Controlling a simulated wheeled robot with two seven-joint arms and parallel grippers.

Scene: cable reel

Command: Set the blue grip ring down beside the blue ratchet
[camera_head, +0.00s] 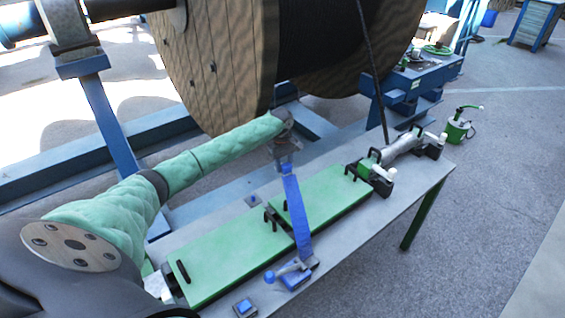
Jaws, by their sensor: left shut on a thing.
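My left gripper (285,152) is at the end of the green-sleeved arm, in the middle of the view, above the far edge of the bench. It is shut at the top end of a blue strap (296,205). The blue grip ring appears to be at that end, but it is too small and too covered by the fingers to make out. The strap runs down across the green case to the blue ratchet (293,275), which sits at the front edge of the bench. My right gripper is not in view.
A long green case (225,258) with black handles lies on the grey bench (405,190). A grey cable clamp (403,143) is at its right end. A large wooden reel (215,75) stands close behind my left gripper. A small blue block (244,307) sits at the front edge.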

